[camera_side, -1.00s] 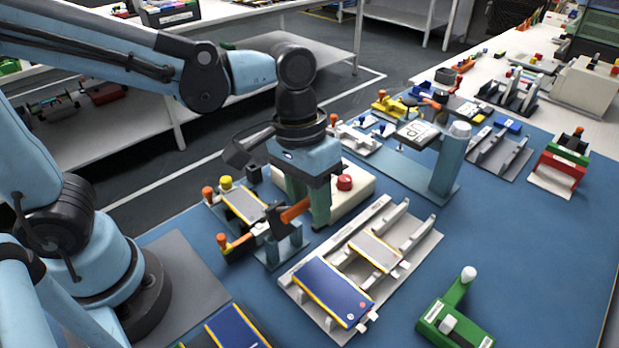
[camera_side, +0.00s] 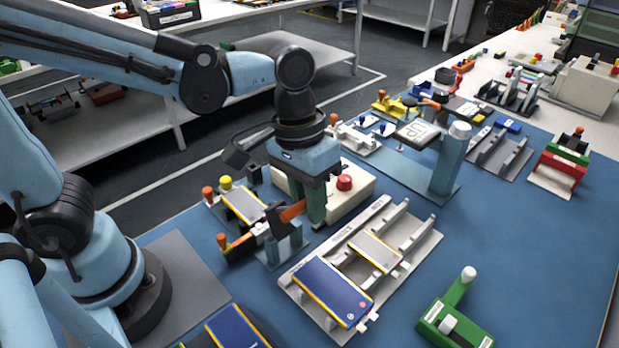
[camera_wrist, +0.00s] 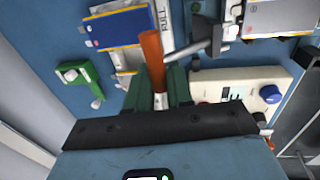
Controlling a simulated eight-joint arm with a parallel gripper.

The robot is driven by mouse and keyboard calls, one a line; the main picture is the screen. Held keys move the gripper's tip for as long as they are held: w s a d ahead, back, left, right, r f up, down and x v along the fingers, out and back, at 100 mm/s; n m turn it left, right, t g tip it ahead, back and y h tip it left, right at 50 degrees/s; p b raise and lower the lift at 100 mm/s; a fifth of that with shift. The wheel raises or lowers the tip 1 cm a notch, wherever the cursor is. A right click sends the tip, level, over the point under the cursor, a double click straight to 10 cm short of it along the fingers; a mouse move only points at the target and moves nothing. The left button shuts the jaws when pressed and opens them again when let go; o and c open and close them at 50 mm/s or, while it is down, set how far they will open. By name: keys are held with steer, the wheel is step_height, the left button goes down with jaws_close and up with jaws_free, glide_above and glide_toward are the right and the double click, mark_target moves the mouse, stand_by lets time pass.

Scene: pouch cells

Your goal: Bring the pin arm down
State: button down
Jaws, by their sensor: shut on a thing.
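The pin arm has an orange handle (camera_side: 292,211) and a dark metal head, mounted on a grey steel stand (camera_side: 287,250). The handle points up and right from the head in the side view. My gripper (camera_side: 316,212) has its green fingers shut on the handle near its outer end. In the wrist view the orange handle (camera_wrist: 151,48) passes between the fingers of my gripper (camera_wrist: 158,82). A small pouch-cell fixture (camera_side: 222,212) with orange and yellow knobs adjoins the stand on the left. The pin's tip is not clear in either view.
A white box (camera_side: 358,187) with a red button stands close behind my gripper. A grey tray (camera_side: 420,246) holding a blue cell (camera_side: 330,292) and a silver cell (camera_side: 376,251) lies in front. A green fixture (camera_side: 455,318) is at front right.

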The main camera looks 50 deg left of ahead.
steer(key=a+h, duration=0.2)
steer(key=a+r+h, duration=0.1)
steer(key=a+h, duration=0.1)
steer(key=shift+a+h, duration=0.3)
steer(key=shift+h, duration=0.1)
steer(key=shift+a+f, duration=0.55)
steer(key=shift+a, duration=0.6)
steer(key=shift+a+f, duration=0.5)
steer(key=shift+a, duration=0.6)
steer(key=shift+a+f, duration=0.55)
steer(key=shift+a, duration=0.6)
steer(key=c, duration=1.1)
jaws_free()
steer(key=shift+c, duration=0.2)
steer(key=v, duration=1.2)
